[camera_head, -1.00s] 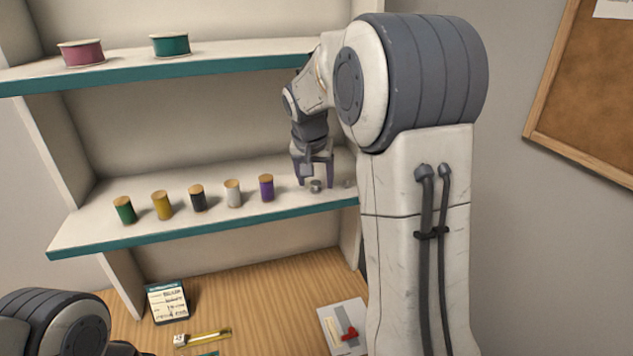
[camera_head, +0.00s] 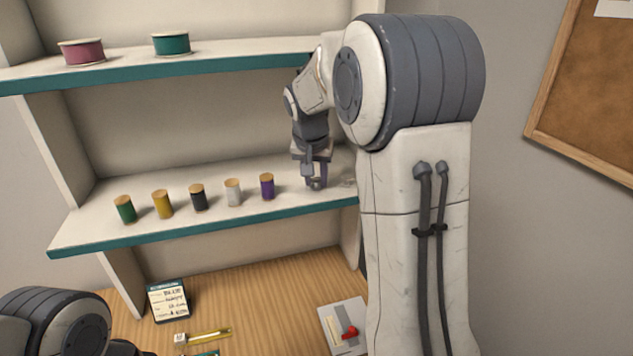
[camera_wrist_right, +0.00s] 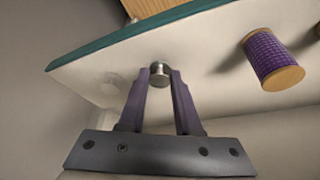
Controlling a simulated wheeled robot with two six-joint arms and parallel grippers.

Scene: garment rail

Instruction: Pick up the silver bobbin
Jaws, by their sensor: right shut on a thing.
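The silver bobbin (camera_wrist_right: 159,74) is a small metal spool standing on the middle shelf. In the right wrist view it sits between the fingertips of my right gripper (camera_wrist_right: 160,78), which is shut on it. In the head view my right gripper (camera_head: 315,186) is down at the shelf's right end, and its fingers mostly hide the bobbin. My left arm shows only in part at the lower left of the head view, and its gripper is out of sight.
A purple thread spool (camera_head: 267,187) stands left of my right gripper, also in the right wrist view (camera_wrist_right: 272,58). Several more spools line the middle shelf (camera_head: 150,239). A pale, clear-looking small item (camera_wrist_right: 112,80) lies near the gripper. The upper shelf (camera_head: 230,64) is above.

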